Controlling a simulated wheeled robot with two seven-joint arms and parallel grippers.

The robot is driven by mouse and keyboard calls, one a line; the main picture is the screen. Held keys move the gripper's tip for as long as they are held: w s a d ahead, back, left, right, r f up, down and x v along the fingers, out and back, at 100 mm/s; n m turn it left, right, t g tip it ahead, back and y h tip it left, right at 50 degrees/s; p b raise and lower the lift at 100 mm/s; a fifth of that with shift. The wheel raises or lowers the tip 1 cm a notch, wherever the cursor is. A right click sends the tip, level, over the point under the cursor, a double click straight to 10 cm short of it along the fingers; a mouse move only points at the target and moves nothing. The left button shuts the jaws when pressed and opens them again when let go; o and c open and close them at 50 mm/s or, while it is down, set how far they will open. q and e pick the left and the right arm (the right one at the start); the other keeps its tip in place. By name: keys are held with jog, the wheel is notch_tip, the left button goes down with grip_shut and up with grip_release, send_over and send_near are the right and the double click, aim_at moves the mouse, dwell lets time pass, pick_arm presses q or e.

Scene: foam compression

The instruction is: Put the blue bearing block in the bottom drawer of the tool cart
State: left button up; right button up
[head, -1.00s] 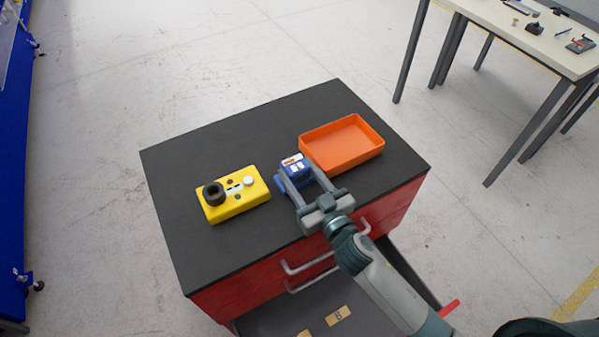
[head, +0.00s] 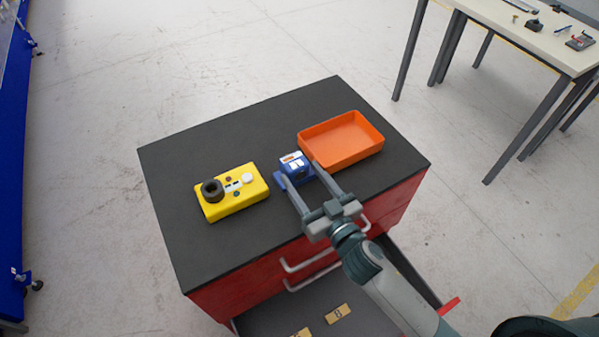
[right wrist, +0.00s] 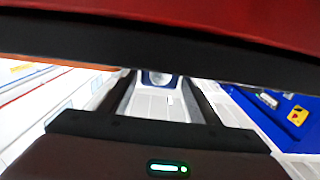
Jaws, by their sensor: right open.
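The blue bearing block (head: 295,166), with a white and orange label on top, sits on the black top of the tool cart (head: 235,135). My right gripper (head: 301,174) is open, its two fingers reaching from the front edge toward the block, one tip beside its left front and the other at its right. I cannot tell whether they touch it. An open drawer (head: 275,318) shows low at the cart's front, under two handles. My left gripper is not in view. The right wrist view shows the gripper's fingers and a dark edge across the top.
An orange tray (head: 371,154) stands close to the right of the block. A yellow box (head: 238,200) with a black ring lies to the left. Small tags, one a wooden tag (head: 338,314), lie in the drawer. A table (head: 520,38) stands at the back right.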

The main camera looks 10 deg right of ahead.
jog(key=b+v, duration=0.2)
jog(key=v, duration=0.6)
jog(key=shift+s+f, duration=0.1)
jog(key=shift+s+d+b, duration=0.25)
jog(key=shift+s+b, duration=0.1)
jog(key=shift+s, duration=0.15)
jog(key=shift+s, duration=0.1)
